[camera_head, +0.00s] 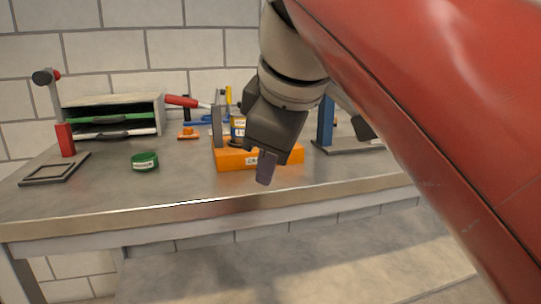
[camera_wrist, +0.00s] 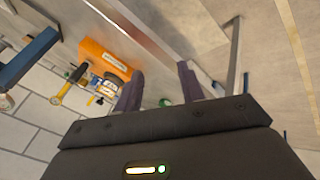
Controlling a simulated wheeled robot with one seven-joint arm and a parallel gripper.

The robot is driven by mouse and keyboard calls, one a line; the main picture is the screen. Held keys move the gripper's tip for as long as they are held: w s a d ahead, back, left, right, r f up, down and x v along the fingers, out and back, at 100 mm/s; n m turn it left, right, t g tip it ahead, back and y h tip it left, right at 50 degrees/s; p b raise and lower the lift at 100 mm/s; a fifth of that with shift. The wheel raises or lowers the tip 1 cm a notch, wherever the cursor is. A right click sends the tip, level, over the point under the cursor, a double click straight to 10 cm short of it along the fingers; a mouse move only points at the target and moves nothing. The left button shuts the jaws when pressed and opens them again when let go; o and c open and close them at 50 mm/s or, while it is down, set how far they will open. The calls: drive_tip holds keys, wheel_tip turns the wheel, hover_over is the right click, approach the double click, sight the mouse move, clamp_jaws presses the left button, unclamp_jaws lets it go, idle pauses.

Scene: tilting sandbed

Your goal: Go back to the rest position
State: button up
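My gripper (camera_head: 266,168) hangs in front of the orange box (camera_head: 230,160) near the front of the workbench (camera_head: 110,205), with one dark fingertip clearly showing. In the wrist view my gripper (camera_wrist: 160,85) has its two purple-grey fingers spread apart, with nothing held between them. The orange box (camera_wrist: 103,60) lies to the left of the fingers there. A green round tin (camera_head: 145,161) stands on the bench, left of the gripper and apart from it. My red arm covers the right side of the head view.
A stand with a red block (camera_head: 65,140) is at the far left, and a blue upright stand (camera_head: 325,122) is right of my gripper. The bench's front left is clear.

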drive_tip(key=s+d+f+m, duration=0.2)
drive_tip(key=d+f+m, duration=0.2)
drive_tip(key=f, duration=0.6)
drive_tip(key=s+d+f+m+h, duration=0.1)
drive_tip(key=s+d+f+m, duration=0.2)
drive_tip(key=f, duration=0.7)
drive_tip(key=s+d+f+m, duration=0.2)
drive_tip(key=d+f+m, duration=0.5)
drive_tip(key=f, duration=0.3)
drive_tip(key=shift+s+d+g+h, duration=0.35)
drive_tip(key=shift+d+g+h, duration=0.05)
drive_tip(key=shift+d, duration=0.05)
